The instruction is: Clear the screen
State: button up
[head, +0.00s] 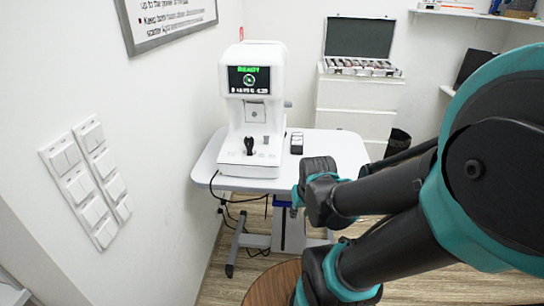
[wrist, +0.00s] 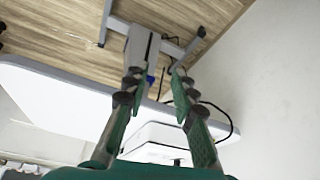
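The screen (head: 249,79) is lit on the upper front of a white eye-test machine (head: 275,60). It shows green "READY" on black, a round mark and a row of small white signs too small to read. A black joystick (head: 249,145) stands on the machine's base. My gripper (wrist: 155,84) shows in the wrist view with its two green-and-grey fingers apart and nothing between them. White machine parts (wrist: 155,134) show behind the fingers there; the screen does not. In the head view my arm comes in from the right, its near links right of the machine.
The machine stands on a white table (head: 343,158), with a small dark device (head: 297,143) beside it. Cables hang below. A wall with switch panels (head: 78,185) is at left. Drawers (head: 355,108) with an open case (head: 360,67) stand behind. A round wooden top (head: 272,285) is in front.

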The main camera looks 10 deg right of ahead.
grip_shut()
dwell(1.1)
